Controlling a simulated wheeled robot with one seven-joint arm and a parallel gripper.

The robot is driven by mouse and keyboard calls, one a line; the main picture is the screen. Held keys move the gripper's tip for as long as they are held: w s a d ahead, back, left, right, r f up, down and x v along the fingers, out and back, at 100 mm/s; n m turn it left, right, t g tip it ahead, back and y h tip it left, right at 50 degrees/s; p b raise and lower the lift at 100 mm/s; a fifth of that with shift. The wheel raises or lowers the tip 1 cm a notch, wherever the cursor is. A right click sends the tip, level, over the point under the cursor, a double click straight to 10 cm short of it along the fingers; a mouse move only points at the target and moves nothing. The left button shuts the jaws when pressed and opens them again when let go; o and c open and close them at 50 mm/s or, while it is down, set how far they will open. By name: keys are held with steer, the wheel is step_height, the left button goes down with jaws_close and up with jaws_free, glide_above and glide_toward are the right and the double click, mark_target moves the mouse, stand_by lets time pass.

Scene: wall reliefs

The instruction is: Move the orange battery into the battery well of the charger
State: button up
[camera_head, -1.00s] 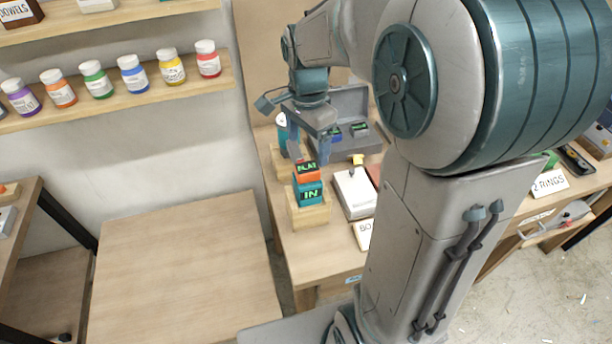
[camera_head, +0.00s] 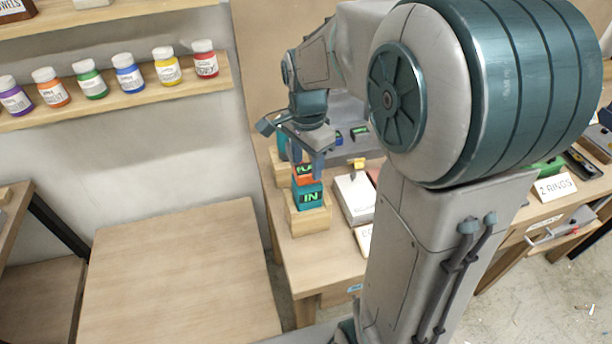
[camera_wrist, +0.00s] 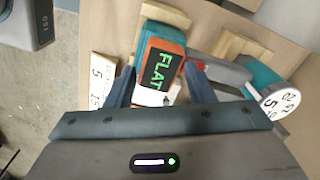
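The orange battery (camera_head: 305,171), with a lit "FLAT" label, sits on a teal block (camera_head: 308,195) marked "IN", in a wooden holder (camera_head: 311,222). The battery also shows in the wrist view (camera_wrist: 163,62). My gripper (camera_head: 307,168) is low over it, fingers pointing down. In the wrist view the fingers (camera_wrist: 160,88) stand on either side of the battery's near end, with a gap visible, so it looks open. A grey case (camera_head: 352,142) with small lit labels stands behind, partly hidden by my arm; I cannot tell whether it is the charger.
A white box (camera_head: 354,196) with a yellow top piece stands right of the holder. A teal cylinder with a numbered white face (camera_wrist: 280,102) is close by in the wrist view. Several paint jars (camera_head: 127,72) line the wall shelf. The left tabletop (camera_head: 185,275) is clear.

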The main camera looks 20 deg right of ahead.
mark_target(307, 168)
steer(key=c, duration=0.5)
steer(key=shift+r+p, duration=1.3)
steer(key=shift+r, duration=0.4)
steer(key=shift+a+r, duration=0.1)
steer(key=shift+r, duration=0.05)
steer(key=c, duration=0.4)
steer(key=shift+r, duration=0.15)
steer(key=shift+p, duration=0.3)
steer(key=shift+r+p, duration=1.45)
steer(key=shift+r, duration=0.55)
